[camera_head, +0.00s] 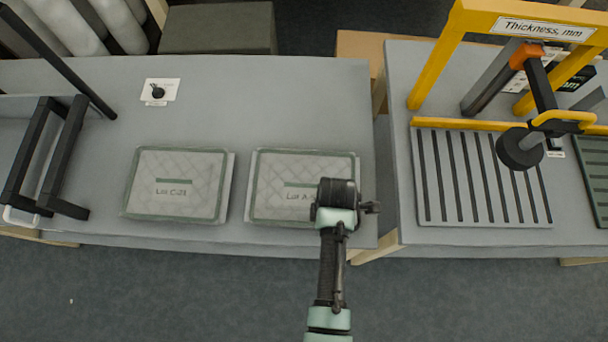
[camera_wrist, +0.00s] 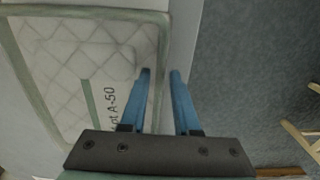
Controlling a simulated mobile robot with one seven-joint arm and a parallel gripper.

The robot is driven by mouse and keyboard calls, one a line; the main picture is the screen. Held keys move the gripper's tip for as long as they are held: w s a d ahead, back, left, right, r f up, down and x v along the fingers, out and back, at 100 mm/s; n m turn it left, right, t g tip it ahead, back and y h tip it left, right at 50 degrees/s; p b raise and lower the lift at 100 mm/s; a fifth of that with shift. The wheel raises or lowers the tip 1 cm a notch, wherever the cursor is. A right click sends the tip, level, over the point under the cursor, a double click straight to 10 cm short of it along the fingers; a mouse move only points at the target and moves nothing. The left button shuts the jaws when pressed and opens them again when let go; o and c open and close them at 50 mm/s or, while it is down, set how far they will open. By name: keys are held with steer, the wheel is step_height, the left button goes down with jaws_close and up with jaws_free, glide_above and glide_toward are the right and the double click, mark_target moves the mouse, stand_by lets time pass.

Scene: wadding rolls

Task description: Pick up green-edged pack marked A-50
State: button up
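The green-edged pack marked A-50 (camera_wrist: 62,62) fills the left of the wrist view, a pale quilted pad under a clear cover. In the head view the pack (camera_head: 275,170) lies flat on the grey table, its label partly hidden by my arm. My gripper (camera_wrist: 160,73) has two blue fingers, apart with nothing between them that I can see gripped. It is at the pack's side edge, the left finger over the green border and the right finger towards the outside. Height above the pack is hard to tell. In the head view the wrist covers the fingers.
A similar green-edged pack marked Lot C-21 (camera_head: 177,183) lies to the left. A black frame (camera_head: 50,160) stands at the table's left end. On the right table are a slatted plate (camera_head: 475,185) and a yellow thickness gauge frame (camera_head: 435,60). The table behind the packs is mostly clear.

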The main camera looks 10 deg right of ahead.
steer(key=shift+c, duration=0.3)
jaws_close()
